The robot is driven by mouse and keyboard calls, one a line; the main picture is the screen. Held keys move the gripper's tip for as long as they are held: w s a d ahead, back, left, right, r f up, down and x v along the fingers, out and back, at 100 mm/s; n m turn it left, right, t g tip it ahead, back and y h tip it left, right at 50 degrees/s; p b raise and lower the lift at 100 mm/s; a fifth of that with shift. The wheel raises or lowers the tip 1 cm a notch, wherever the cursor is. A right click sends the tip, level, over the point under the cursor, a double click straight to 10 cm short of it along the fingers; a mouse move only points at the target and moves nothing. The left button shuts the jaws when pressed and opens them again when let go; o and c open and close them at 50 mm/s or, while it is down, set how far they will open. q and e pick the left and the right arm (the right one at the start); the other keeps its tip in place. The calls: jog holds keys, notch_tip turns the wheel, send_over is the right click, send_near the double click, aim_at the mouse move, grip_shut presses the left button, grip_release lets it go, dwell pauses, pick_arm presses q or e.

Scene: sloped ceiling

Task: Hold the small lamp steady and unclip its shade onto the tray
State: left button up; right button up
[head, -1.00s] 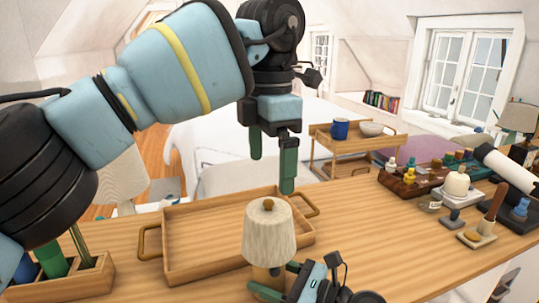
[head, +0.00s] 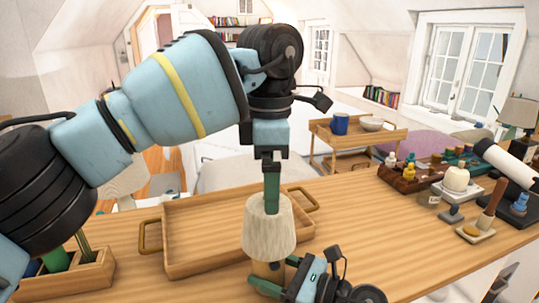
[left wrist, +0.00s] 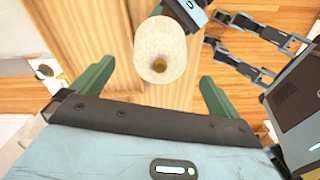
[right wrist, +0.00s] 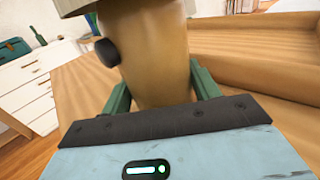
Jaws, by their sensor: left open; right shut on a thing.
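The small lamp has a pale, tapered shade (head: 262,235) with a wooden knob on top, clear in the left wrist view (left wrist: 160,66). The shade sits on the wooden lamp base (right wrist: 155,60), which has a dark side knob (right wrist: 107,52). My right gripper (head: 275,275) is shut on the base, low down, one finger each side. My left gripper (head: 271,208) is open, pointing down above the shade; its fingers overlap in the head view and hide the top knob. In the left wrist view the shade lies between and beyond the fingers. The wooden tray (head: 190,225) is empty, behind the lamp.
A wooden holder (head: 95,272) stands at the left end of the table. At right are a dark red rack of small figures (head: 405,178), a white candle-like piece (head: 456,180) and a wooden-handled stamp (head: 490,205). The table between lamp and these is clear.

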aim_at(269, 219)
pick_arm(q)
notch_tip(269, 219, down, 8)
jog(key=shift+r, duration=0.2)
dwell(0.3)
jog(key=c, duration=1)
jog(key=shift+r, duration=0.25)
jog(key=shift+r, duration=0.75)
jog(key=shift+r, duration=0.25)
